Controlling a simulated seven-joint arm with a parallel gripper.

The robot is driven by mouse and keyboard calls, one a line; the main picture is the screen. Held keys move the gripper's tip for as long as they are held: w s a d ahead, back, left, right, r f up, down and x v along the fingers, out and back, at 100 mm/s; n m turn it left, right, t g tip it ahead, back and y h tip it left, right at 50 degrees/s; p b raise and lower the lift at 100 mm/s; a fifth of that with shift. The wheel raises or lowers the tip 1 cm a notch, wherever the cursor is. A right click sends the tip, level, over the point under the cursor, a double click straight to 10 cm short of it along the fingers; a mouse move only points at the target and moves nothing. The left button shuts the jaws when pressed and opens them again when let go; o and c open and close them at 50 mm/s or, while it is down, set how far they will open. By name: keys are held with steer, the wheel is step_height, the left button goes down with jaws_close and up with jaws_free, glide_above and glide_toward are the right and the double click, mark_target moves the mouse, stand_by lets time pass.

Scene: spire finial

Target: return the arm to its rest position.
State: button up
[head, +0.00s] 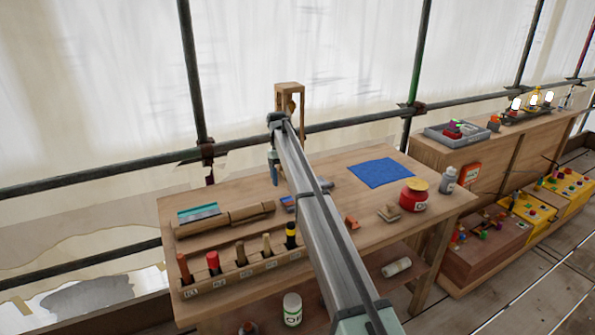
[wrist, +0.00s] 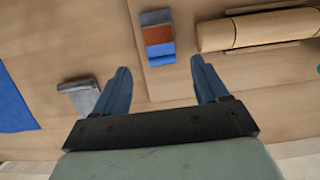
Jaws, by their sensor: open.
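My gripper (wrist: 160,82) is open in the wrist view, with two blue fingers apart and nothing between them but bare bench top. In the head view my arm reaches away over the wooden workbench (head: 330,172), and the gripper end (head: 274,170) is partly hidden behind the arm above the bench's back part. A small block with grey, orange and blue bands (wrist: 158,38) lies beyond the fingertips. A grey block (wrist: 82,96) lies outside the left finger.
A rack of several handled tools (head: 242,270) stands at the front left. A wooden frame (head: 289,95) stands at the back. A blue cloth (head: 381,173), a red pot (head: 413,196) and a grey bottle (head: 448,179) are on the right. Scaffold poles run behind.

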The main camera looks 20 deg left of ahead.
steer(key=w+d+m+t, duration=0.1)
steer(key=w+d, duration=0.3)
steer(key=d, duration=0.8)
steer(key=w+d+m+t, duration=0.15)
steer(key=w+d, duration=0.25)
steer(key=d, duration=0.7)
steer(key=w+d+m, duration=0.2)
steer(key=w+d, duration=0.1)
steer(key=d, duration=0.9)
steer(key=d+m+t, duration=0.2)
steer(key=d+m, duration=0.1)
steer(key=d, duration=2.3)
steer(key=s+a+f+g+y, duration=0.1)
steer(key=s+a+f+g, duration=0.1)
steer(key=s+f, duration=1.6)
steer(key=s+a+f+g, duration=0.2)
steer(key=s+f, duration=1.2)
steer(key=f, duration=0.8)
steer(key=s+a+f+g, duration=0.1)
steer(key=s+f, duration=0.3)
steer(key=s, duration=1)
steer(key=s+a+f+m+g, duration=0.1)
steer(key=s+f, duration=0.3)
steer(key=s, duration=1.1)
steer(key=s+a+f+g+y, duration=0.1)
steer(key=s+a+f+g, duration=0.1)
steer(key=s, duration=1.2)
steer(key=shift+s+f+g, duration=0.35)
steer(key=shift+f+g, duration=0.2)
steer(key=shift+f, duration=0.35)
